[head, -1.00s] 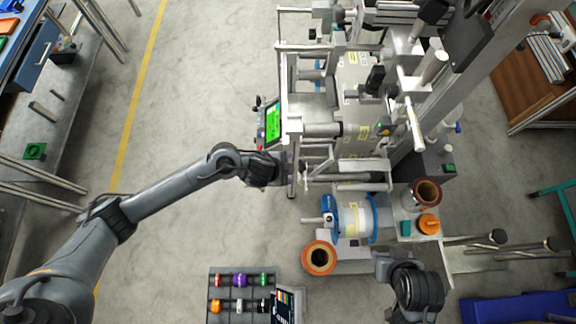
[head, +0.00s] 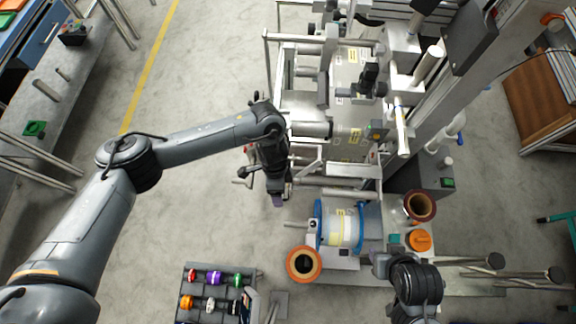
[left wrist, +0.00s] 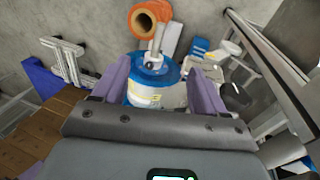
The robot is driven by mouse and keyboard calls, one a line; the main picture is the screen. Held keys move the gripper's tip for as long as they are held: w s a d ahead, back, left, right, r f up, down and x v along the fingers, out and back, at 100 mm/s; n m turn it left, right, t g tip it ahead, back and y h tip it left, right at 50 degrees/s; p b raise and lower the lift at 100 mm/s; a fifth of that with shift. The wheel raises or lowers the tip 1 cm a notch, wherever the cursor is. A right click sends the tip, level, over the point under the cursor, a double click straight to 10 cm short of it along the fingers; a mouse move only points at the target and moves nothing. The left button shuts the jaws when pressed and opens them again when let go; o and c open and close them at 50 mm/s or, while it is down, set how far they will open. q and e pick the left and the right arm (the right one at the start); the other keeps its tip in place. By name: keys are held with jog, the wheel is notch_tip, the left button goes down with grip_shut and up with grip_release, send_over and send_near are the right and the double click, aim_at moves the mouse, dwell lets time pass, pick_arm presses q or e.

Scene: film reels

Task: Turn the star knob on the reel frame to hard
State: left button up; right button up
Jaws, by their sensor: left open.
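The reel (head: 341,226) with blue flanges lies on its frame (head: 318,270) right of centre in the head view. A shaft end (head: 312,224) sticks out from its left side. I cannot make out for sure which part is the star knob or how it is set. My left gripper (head: 278,199) hangs above and left of the reel, apart from it. In the left wrist view its purple fingers (left wrist: 157,88) are spread and empty. The reel (left wrist: 145,93) and the shaft end (left wrist: 152,62) show beyond them. My right gripper is not visible, only part of that arm.
An orange-rimmed roll (head: 303,264) stands at the reel's lower left, and another brown roll (head: 420,205) at its right. A rack of coloured spools (head: 213,290) is at the bottom. Metal frame bars (head: 345,187) run just above the reel. Bare floor lies left of it.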

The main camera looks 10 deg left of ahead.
pick_arm(q)
jog(key=w+r+t, duration=0.1)
jog(key=w+r, duration=0.1)
jog(key=w, duration=0.1)
jog(key=w+r+b, duration=0.1)
jog(key=w+r, duration=0.1)
jog(key=w, duration=0.1)
jog(key=w+r+t+y, duration=0.1)
jog(key=w+r, duration=0.2)
jog(key=shift+w+a+m+t+b, duration=0.2)
jog(key=shift+w+m+t+b, duration=0.1)
jog(key=shift+w+f, duration=0.15)
jog(key=shift+f, duration=0.05)
notch_tip(320, 180, down, 10)
jog(key=b, duration=0.5)
jog(key=shift+d, duration=0.1)
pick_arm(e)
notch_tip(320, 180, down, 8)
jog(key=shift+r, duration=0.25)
pick_arm(q)
jog(key=shift+c, duration=0.3)
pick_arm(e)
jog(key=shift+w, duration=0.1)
pick_arm(q)
jog(key=c, duration=1)
jog(key=shift+r, duration=0.1)
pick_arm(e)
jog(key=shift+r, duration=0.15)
